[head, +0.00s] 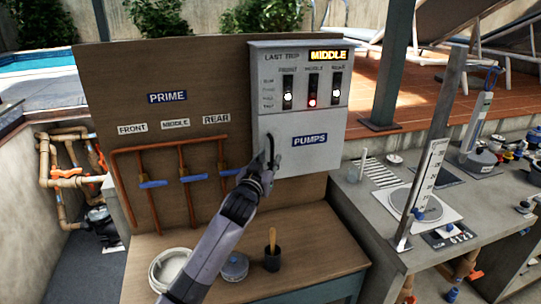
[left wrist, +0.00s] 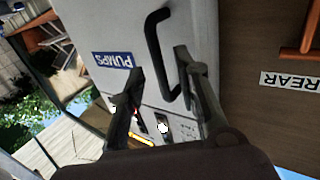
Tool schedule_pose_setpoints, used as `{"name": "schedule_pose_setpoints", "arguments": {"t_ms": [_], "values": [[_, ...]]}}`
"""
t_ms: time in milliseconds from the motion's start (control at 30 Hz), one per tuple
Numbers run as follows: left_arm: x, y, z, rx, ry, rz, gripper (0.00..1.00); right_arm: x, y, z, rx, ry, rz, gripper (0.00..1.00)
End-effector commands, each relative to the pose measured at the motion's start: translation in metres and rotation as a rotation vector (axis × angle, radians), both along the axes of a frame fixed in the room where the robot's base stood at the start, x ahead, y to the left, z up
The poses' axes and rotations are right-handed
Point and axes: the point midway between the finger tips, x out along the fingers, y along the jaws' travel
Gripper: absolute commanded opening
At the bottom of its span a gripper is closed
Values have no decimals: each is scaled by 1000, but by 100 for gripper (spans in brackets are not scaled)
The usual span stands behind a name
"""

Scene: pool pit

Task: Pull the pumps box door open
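The grey pumps box (head: 310,75) is mounted on the brown board, and its lower door (head: 325,165) bears a blue PUMPS label and looks shut. The dark door handle (head: 270,146) is near the door's left edge. My left gripper (head: 264,168) is at the handle's lower part and partly hides it. In the left wrist view the handle (left wrist: 159,45) appears as a dark bar, and my left gripper (left wrist: 160,72) has its fingers apart, with the handle nearer the right finger. I cannot tell whether they touch. My right gripper is not in view.
Copper pipes with blue valve levers (head: 195,178) are on the board left of the box. A wooden bench (head: 315,250) below holds a white coil (head: 170,268), a clear container (head: 234,266) and a dark cup (head: 272,259). A grey counter (head: 375,215) stands to the right.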

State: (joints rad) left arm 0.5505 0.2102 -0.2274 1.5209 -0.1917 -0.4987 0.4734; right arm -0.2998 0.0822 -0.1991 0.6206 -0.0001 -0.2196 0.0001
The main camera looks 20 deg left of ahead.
Motion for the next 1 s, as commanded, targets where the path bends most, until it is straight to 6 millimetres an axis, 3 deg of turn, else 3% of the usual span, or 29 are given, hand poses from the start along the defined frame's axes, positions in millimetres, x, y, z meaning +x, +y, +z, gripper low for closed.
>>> {"name": "schedule_pose_setpoints", "arguments": {"t_ms": [200,567,1000], "values": [[17,-1,0,0,0,-1,30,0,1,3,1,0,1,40],[19,0,0,0,0,-1,29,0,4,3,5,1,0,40],[19,0,0,0,0,-1,0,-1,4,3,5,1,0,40]]}}
